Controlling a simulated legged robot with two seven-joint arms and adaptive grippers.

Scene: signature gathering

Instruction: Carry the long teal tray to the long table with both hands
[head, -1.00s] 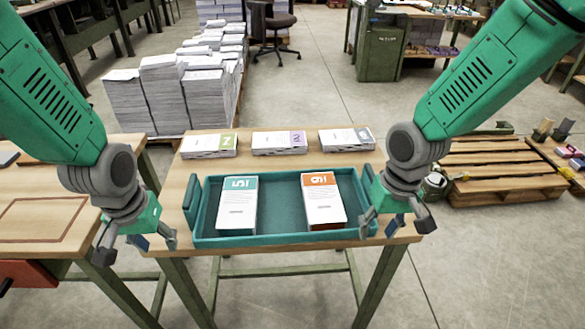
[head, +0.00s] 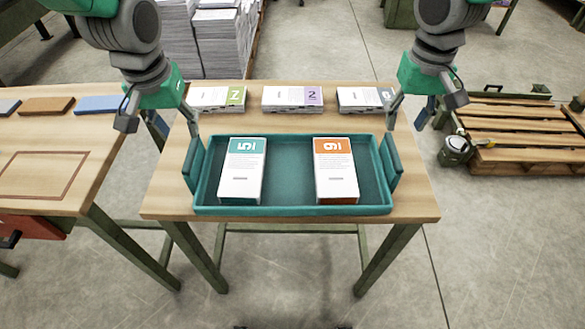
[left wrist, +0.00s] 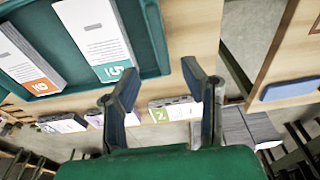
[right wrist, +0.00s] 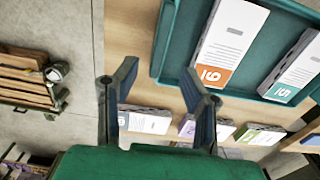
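The teal tray (head: 290,209) lies flat on a small wooden table (head: 160,200), with a raised handle at each end. It holds a stack marked 5 (head: 242,175) and a stack with an orange top (head: 336,175). My left gripper (head: 158,122) is open and empty above the table, by the tray's far left corner. In the left wrist view its fingers are spread, with the tray (left wrist: 158,40) beyond them. My right gripper (head: 422,112) is open and empty by the far right corner. The tray also shows in the right wrist view (right wrist: 165,45). Neither gripper touches the tray.
Three booklet stacks (head: 293,98) stand in a row behind the tray. Another wooden table (head: 50,140), with coloured blocks on it, adjoins at the left. A pallet (head: 520,145) lies on the floor at the right. The floor in front is clear.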

